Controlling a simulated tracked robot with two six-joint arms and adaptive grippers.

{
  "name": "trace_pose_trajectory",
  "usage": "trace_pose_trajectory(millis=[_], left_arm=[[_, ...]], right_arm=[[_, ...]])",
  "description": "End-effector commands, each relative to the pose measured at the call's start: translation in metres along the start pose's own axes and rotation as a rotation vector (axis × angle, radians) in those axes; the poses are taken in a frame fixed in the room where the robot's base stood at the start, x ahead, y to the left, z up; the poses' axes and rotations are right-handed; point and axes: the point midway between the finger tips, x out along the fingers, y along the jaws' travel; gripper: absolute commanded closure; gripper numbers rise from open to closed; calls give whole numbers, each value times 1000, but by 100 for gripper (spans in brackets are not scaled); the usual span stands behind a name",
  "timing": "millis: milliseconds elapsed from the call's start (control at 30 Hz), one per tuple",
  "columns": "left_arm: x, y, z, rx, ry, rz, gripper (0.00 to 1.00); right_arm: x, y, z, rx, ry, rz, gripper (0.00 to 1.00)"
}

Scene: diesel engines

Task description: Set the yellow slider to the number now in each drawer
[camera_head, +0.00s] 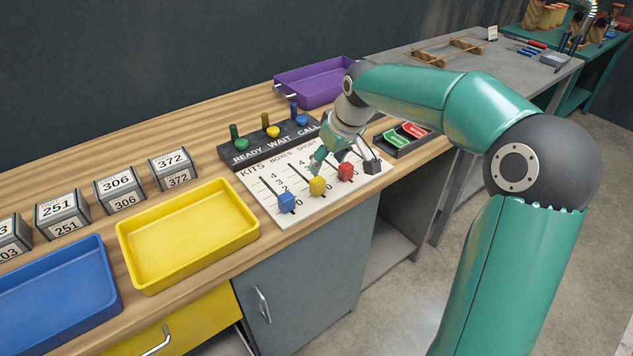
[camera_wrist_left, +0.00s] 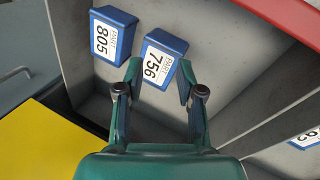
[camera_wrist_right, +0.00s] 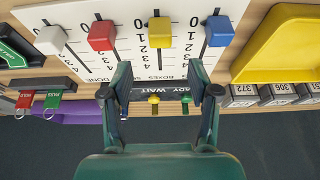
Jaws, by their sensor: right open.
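The yellow slider (camera_head: 317,186) sits at the near, zero end of its track, marked BOXES, on the white slider board (camera_head: 262,188). It also shows in the right wrist view (camera_wrist_right: 159,32). A blue slider (camera_head: 286,201), a red slider (camera_head: 345,172) and a white slider (camera_wrist_right: 50,40) stand beside it. My right gripper (camera_wrist_right: 158,78) is open and empty over the board. My left gripper (camera_wrist_left: 158,78) is open above a compartment with blue boxes marked 805 (camera_wrist_left: 110,38) and 756 (camera_wrist_left: 163,57); another blue box (camera_wrist_left: 305,138) is partly seen. Its arm is outside the head view.
A yellow tray (camera_head: 188,278) and a blue tray (camera_head: 108,285) stand left of the board. Numbered blocks (camera_head: 120,190) line the bench behind them. The READY/WAIT/CALL panel (camera_head: 268,145) and a purple tray (camera_head: 318,77) lie behind the board. A yellow drawer (camera_head: 190,325) is below the bench top.

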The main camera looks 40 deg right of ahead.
Motion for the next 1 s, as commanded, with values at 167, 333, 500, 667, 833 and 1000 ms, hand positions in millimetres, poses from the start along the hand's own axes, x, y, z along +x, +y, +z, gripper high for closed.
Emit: trace_pose_trajectory(millis=[167,333,500,667,833,1000], left_arm=[[0,0,0,0,0,0,63],[-1,0,0,0,0,0,63],[-2,1,0,0,0,0,63],[-2,1,0,0,0,0,63],[-2,1,0,0,0,0,63],[-2,1,0,0,0,0,63]], right_arm=[[42,-1,0,-2,-5,-3,40],[73,-2,0,-3,-3,-2,40],[92,-1,0,-2,-1,-1,40],[99,-1,0,-1,0,-1,40],[100,-2,-1,-3,1,-1,40],[100,-2,-1,-3,1,-1,53]])
